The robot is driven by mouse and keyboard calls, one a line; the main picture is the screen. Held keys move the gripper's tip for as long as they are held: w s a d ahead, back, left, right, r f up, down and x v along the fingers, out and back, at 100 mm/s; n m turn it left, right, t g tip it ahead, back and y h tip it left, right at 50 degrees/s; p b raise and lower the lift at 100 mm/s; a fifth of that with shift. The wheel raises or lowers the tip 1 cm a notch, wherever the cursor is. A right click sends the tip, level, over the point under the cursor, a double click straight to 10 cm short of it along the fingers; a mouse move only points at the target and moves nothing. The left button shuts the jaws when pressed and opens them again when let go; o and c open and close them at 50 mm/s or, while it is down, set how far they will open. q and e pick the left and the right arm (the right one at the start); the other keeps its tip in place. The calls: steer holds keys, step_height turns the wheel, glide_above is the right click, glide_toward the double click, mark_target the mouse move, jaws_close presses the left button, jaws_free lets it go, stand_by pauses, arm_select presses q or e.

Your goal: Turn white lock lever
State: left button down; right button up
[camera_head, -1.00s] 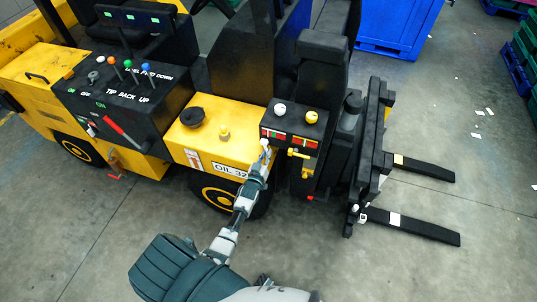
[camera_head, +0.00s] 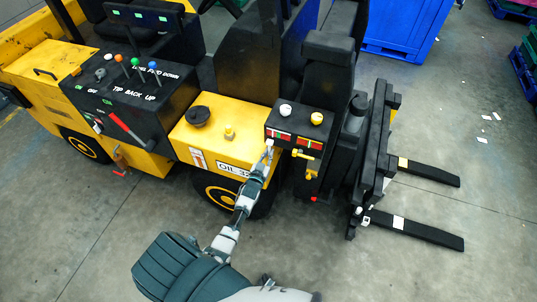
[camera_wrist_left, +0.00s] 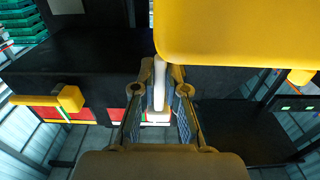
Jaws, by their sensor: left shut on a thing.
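The white lock lever (camera_head: 270,143) is on the front of the black control box of a yellow and black forklift. My left gripper (camera_head: 266,153) reaches up to it from below and is shut on it. In the left wrist view, the white lever (camera_wrist_left: 159,88) stands between the two fingers (camera_wrist_left: 160,105), and their pads close in on both sides of it. The fingers hide part of the lever. My right gripper is not in view.
A yellow lever (camera_head: 306,154) sits just right of the white one and also shows in the left wrist view (camera_wrist_left: 62,98). White (camera_head: 286,110) and yellow (camera_head: 317,118) knobs top the box. The yellow body panel (camera_head: 228,150) is close to my gripper. Forks (camera_head: 415,231) extend right.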

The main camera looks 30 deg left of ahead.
arm_select(q)
steer(key=c, duration=1.2)
jaws_free()
steer(key=shift+s+f, duration=0.15)
steer(key=shift+f, duration=0.25)
steer(key=shift+r, duration=0.15)
steer(key=v, duration=1.1)
steer(key=shift+s, duration=0.4)
steer(key=s+d+f+m+g+h, duration=0.1)
steer(key=s+d+f+g, duration=0.3)
steer(key=f, duration=0.5)
steer(key=s+d+f+m+g+h, duration=0.1)
steer(key=s+d+f+g+h, duration=0.15)
steer(key=s+f, duration=0.55)
steer(key=s+d+f+g+h, duration=0.1)
steer(key=s+d+f+g, duration=0.2)
steer(key=f, duration=0.8)
steer(key=s+d+f+m+g, duration=0.1)
steer(key=s+f+g, duration=0.2)
steer(key=s, duration=1.1)
steer(key=s+d+f+m+g, duration=0.2)
steer(key=s+f+g, duration=0.2)
steer(key=s+f, duration=0.6)
steer(key=s, duration=0.4)
